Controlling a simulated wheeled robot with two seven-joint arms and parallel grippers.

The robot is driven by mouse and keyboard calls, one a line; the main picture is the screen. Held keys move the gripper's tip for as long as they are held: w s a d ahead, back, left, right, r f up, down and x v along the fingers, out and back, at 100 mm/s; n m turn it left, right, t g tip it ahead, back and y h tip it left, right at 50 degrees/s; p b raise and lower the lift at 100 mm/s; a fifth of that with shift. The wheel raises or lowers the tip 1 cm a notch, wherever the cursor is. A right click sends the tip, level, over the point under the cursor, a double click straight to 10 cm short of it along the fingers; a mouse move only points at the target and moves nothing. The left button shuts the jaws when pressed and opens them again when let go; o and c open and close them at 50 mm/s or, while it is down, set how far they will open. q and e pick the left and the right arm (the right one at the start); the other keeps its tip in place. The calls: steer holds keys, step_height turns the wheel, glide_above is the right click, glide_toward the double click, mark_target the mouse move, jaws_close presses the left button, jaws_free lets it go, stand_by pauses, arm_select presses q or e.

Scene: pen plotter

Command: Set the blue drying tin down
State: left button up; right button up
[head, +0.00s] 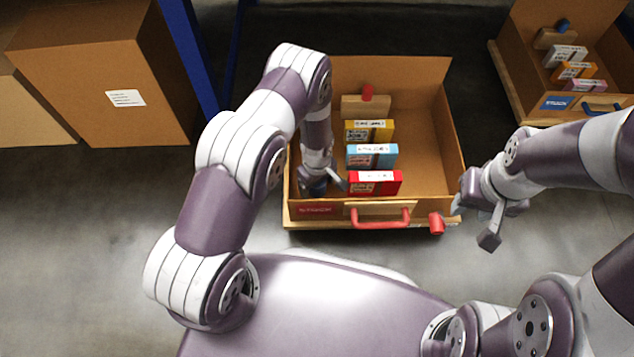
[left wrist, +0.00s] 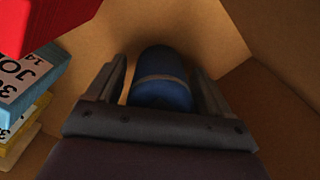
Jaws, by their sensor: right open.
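The blue drying tin (left wrist: 161,80), with a pale band around it, is between the fingers of my left gripper (left wrist: 160,85) in the left wrist view. The left gripper is shut on it. In the head view the tin (head: 318,187) shows only as a small blue patch below my left gripper (head: 322,182), inside the front left of the cardboard box (head: 425,150). Whether the tin's base touches the box floor is hidden. My right gripper (head: 475,208) is open and empty, outside the box by its front right corner.
Red (head: 375,183), blue (head: 371,156) and yellow (head: 369,131) cartons stand in a row just right of my left gripper. A wooden block with a red knob (head: 366,103) is behind them. The box's right side is clear. Another box (head: 545,112) stands far right.

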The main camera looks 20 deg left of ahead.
arm_select(q)
step_height(320, 180, up, 12)
steer(key=p, duration=0.7)
steer(key=shift+p, duration=0.35)
step_height(320, 180, up, 13)
steer(key=a+m, duration=0.2)
steer(key=m, duration=0.1)
steer(key=s+a+r+m+t, duration=0.1)
steer(key=s+a+r+m, duration=0.2)
steer(key=s+r+m, duration=0.4)
steer(key=s+r, duration=0.6)
steer(key=r, duration=0.1)
steer(key=shift+s+r, duration=0.35)
steer(key=shift+s, duration=0.05)
steer(key=shift+a, duration=0.1)
